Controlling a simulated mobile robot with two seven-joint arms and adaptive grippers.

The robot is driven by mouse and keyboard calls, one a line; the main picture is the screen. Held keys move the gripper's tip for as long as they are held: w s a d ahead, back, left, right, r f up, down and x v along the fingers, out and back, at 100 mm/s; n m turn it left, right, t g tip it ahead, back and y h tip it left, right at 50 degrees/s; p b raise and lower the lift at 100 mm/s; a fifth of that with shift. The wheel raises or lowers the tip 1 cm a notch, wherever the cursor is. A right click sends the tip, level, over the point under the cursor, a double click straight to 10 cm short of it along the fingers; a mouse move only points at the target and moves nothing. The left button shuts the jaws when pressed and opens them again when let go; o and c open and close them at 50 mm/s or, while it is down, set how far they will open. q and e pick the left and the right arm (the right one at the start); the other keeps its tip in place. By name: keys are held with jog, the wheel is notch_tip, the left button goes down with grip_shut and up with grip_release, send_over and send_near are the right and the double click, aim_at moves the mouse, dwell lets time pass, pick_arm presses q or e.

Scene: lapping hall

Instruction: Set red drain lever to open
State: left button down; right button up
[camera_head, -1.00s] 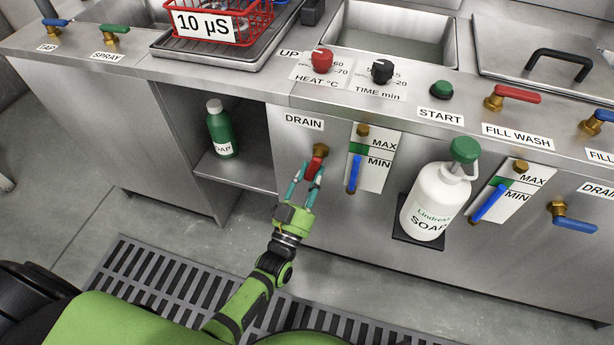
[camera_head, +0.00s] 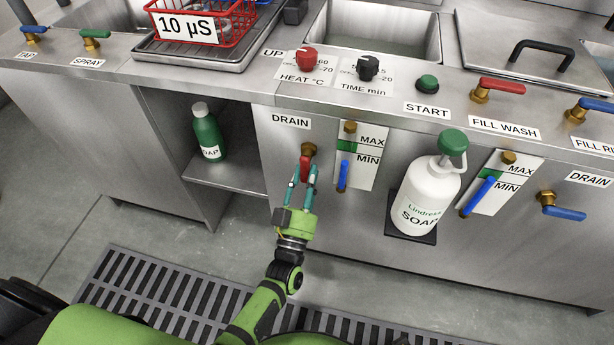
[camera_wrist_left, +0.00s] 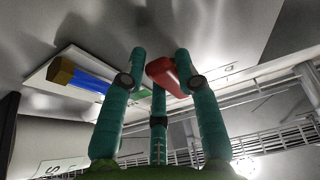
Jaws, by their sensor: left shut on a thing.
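The red drain lever (camera_head: 305,168) hangs down from its brass valve (camera_head: 309,150) on the steel front, under the left DRAIN label (camera_head: 291,121). My left gripper (camera_head: 303,172) comes from below and is shut on the lever, with its teal fingers on either side. In the left wrist view the red lever (camera_wrist_left: 168,75) shows between the fingertips of the left gripper (camera_wrist_left: 160,62). The fingers partly hide the lever's lower end in the head view. My right gripper is not in view.
A blue gauge lever (camera_head: 343,175) hangs close to the right of my gripper. A white soap bottle (camera_head: 428,195) stands out from the front further right. A green bottle (camera_head: 208,133) stands in the open shelf at left. Floor grating (camera_head: 150,290) lies below.

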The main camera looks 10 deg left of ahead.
pick_arm(q)
jog(key=c, duration=0.9)
grip_release()
jog(key=v, duration=1.2)
jog(key=shift+w+d+f, duration=0.1)
